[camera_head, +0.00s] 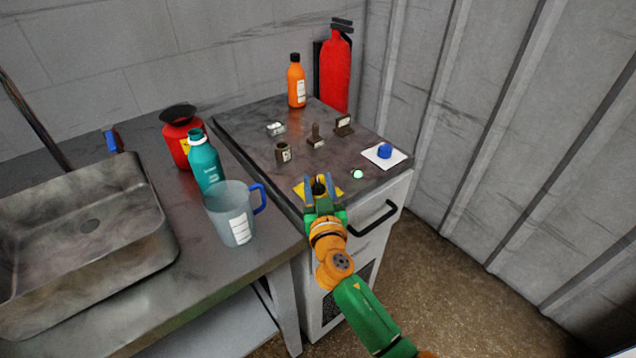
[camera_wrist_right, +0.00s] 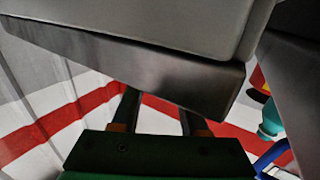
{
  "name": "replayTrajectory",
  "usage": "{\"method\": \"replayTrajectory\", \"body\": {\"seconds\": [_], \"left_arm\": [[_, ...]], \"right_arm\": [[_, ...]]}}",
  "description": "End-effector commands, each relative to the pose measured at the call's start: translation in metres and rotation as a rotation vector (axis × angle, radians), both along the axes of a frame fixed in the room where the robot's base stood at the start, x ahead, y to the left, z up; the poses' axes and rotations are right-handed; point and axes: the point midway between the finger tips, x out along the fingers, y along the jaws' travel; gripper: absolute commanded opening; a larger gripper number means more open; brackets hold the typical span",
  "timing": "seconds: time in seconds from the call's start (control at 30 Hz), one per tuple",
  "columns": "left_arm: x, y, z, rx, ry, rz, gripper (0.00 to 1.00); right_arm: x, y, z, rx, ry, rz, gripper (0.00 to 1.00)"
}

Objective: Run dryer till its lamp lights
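The dryer looks to be the grey cabinet with a dark worn top (camera_head: 245,125) and a black front handle (camera_head: 375,217). A small round lamp (camera_head: 357,174) on its top shows bright pale green. A blue button (camera_head: 384,151) sits on a white plate to the right. A black knob (camera_head: 319,187) stands on a yellow plate (camera_head: 300,190) at the front edge. My right gripper (camera_head: 322,193) is at this knob, its fingers apart on either side; contact cannot be told. The right wrist view shows the fingers (camera_wrist_right: 160,115) apart below a grey slab. My left gripper is out of view.
Small metal fittings (camera_head: 316,138) stand on the cabinet top. An orange bottle (camera_head: 296,82) and red extinguisher (camera_head: 336,70) are behind. A clear jug (camera_head: 228,212), teal bottle (camera_head: 204,162), red can (camera_head: 180,132) and metal sink (camera_head: 85,225) occupy the left bench. A corrugated wall closes the right.

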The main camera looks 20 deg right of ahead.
Motion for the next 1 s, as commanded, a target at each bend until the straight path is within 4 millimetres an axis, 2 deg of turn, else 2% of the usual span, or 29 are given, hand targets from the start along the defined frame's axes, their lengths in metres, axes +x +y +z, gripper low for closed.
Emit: {"method": "replayTrajectory", "body": {"seconds": [0.03,0.1,0.17,0.63,1.0], "left_arm": [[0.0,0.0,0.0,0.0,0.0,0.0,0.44],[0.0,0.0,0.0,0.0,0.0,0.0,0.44],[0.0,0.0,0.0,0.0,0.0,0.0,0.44],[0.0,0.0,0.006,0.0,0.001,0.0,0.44],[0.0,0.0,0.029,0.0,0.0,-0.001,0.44]], "right_arm": [[0.0,0.0,0.0,0.0,0.0,0.0,0.33],[0.0,0.0,0.0,0.0,0.0,0.0,0.14],[0.0,0.0,0.0,0.0,0.0,0.0,0.0],[0.0,0.0,0.002,0.0,0.0,0.055,0.0],[0.0,-0.002,0.004,-0.005,0.001,0.341,0.0]]}}
